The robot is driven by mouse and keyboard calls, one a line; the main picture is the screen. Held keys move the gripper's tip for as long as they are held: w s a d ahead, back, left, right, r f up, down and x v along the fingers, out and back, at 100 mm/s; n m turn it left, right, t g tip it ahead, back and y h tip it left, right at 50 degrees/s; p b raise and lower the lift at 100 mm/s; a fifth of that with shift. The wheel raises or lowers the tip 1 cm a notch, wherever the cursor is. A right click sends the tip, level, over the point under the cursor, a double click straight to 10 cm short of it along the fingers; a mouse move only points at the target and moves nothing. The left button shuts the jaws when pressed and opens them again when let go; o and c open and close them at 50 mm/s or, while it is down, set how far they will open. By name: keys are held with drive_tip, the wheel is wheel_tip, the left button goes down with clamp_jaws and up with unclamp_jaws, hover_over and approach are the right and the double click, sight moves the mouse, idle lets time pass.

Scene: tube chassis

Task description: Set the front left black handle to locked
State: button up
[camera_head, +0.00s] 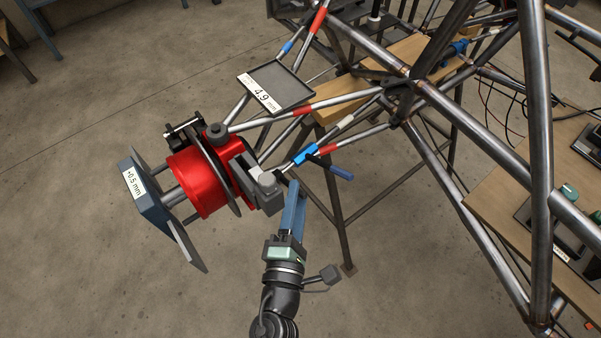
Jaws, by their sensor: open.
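My gripper (296,186) points away from me, with blue fingers, just right of the grey block (265,192) on the red hub. Its jaws are open; I see nothing clearly held between them. A blue clamp (305,155) sits on a tube just beyond the fingertips. A dark lever with a blue grip (338,173) sticks out from it to the right, apart from my fingers. A black clamp-like part (184,131) sits at the back left of the red hub. I cannot tell which part is the front left black handle, or whether it is locked.
The red hub (195,182) carries a blue-grey plate (146,210) marked +0.5 mm. A dark tray (290,88) marked 4.9 mm stands above. Steel chassis tubes (480,128) fill the right, near a wooden bench (490,213). The floor at lower left is clear.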

drive_tip(key=shift+w+d, duration=0.2)
drive_tip(key=shift+w, duration=1.1)
drive_tip(key=shift+w+d, duration=0.2)
drive_tip(key=shift+w, duration=1.1)
clamp_jaws()
